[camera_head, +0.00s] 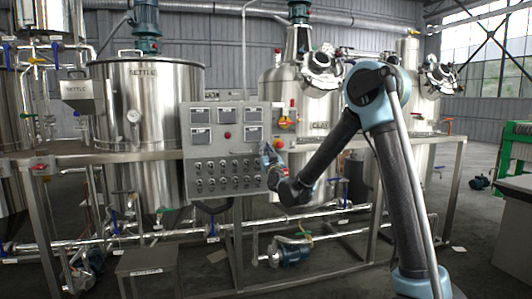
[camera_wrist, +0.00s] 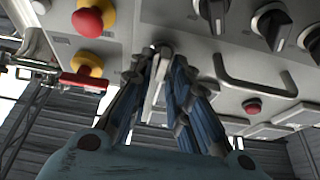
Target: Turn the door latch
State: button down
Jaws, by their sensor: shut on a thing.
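In the wrist view, a narrow light-grey piece, which looks like the door latch (camera_wrist: 155,84), sits between my fingers against the grey control panel. My gripper (camera_wrist: 162,56) is shut on it, one dark blue finger on each side. The fingers hide much of its outline, so I cannot tell how far it is turned. In the head view, my gripper (camera_head: 268,154) is at the right edge of the control panel (camera_head: 190,147). The latch is too small and covered to make out there.
Close to my fingers in the wrist view are a red button on a yellow collar (camera_wrist: 88,22), a red lever (camera_wrist: 82,82), a bent grey handle (camera_wrist: 258,87) and black knobs (camera_wrist: 271,25). A steel tank (camera_head: 165,100) stands left of the panel. A frame rail runs below.

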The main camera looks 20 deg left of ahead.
jog(key=shift+m, duration=0.3)
jog(key=m+h, duration=0.2)
jog(key=m, duration=0.1)
jog(key=m+t+h, duration=0.1)
jog(key=m+h, duration=0.1)
jog(key=m, duration=0.1)
jog(key=shift+w+d+m, duration=0.15)
jog(key=shift+m, duration=0.25)
jog(key=shift+d+f+m+g+h, duration=0.1)
jog(key=shift+m+g+h, duration=0.5)
jog(key=shift+m, duration=1.85)
jog(key=shift+d+f+m+g+h, duration=0.15)
jog(key=shift+m+h, duration=0.85)
jog(key=shift+m, duration=1.4)
jog(key=shift+a+r+m+g+h, duration=0.1)
jog(key=shift+m+g+h, duration=0.55)
jog(key=shift+m, duration=1.8)
jog(key=shift+f, duration=0.1)
jog(key=c, duration=1.7)
grip_release()
